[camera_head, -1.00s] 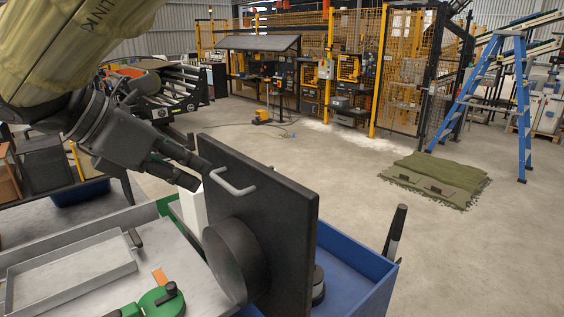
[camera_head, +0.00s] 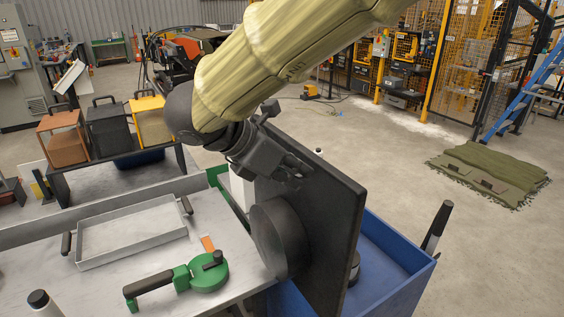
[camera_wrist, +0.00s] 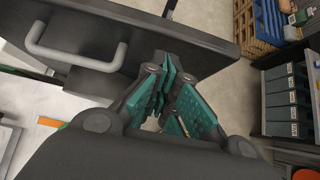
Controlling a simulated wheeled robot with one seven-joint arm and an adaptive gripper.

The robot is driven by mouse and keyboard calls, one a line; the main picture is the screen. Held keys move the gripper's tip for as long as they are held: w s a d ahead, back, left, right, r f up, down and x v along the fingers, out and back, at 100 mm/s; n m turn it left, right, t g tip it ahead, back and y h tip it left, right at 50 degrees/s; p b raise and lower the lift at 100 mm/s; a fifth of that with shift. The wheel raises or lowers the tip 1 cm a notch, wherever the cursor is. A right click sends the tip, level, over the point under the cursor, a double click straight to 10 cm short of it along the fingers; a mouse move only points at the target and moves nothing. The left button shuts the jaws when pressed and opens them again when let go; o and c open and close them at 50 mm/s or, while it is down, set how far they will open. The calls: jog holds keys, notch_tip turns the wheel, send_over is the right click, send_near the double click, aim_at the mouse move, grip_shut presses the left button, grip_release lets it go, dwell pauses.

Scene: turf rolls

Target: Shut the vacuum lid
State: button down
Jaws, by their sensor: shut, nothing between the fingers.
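The vacuum lid (camera_head: 335,205) is a dark square panel standing steeply upright over a blue bin (camera_head: 400,283). A dark round drum (camera_head: 277,240) juts from its left face. Its pale bar handle shows in the wrist view (camera_wrist: 78,58); in the head view my arm hides it. My gripper (camera_head: 297,173) is shut and empty, close beside the lid's upper left part. In the wrist view its teal-padded fingers (camera_wrist: 174,78) are together, right of the handle and by the lid's edge. I cannot tell whether they touch the lid.
A grey worktop on the left holds a metal tray (camera_head: 132,232) and a green round tool with a handle (camera_head: 200,272). A white block (camera_head: 241,187) stands behind the drum. A dark-handled tool (camera_head: 437,225) sticks up at the bin's right corner. The floor beyond is open, with green turf (camera_head: 487,174).

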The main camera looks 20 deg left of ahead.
jog(key=shift+w+d+f+p, duration=0.15)
jog(key=shift+w+d, duration=0.15)
jog(key=shift+w, duration=0.3)
jog(key=shift+w+d+f+p, duration=0.15)
jog(key=shift+w+d, duration=0.15)
jog(key=shift+w, duration=0.3)
jog(key=shift+s+r, duration=0.15)
jog(key=shift+s, duration=0.15)
jog(key=shift+w, duration=0.1)
jog(key=shift+w, duration=0.15)
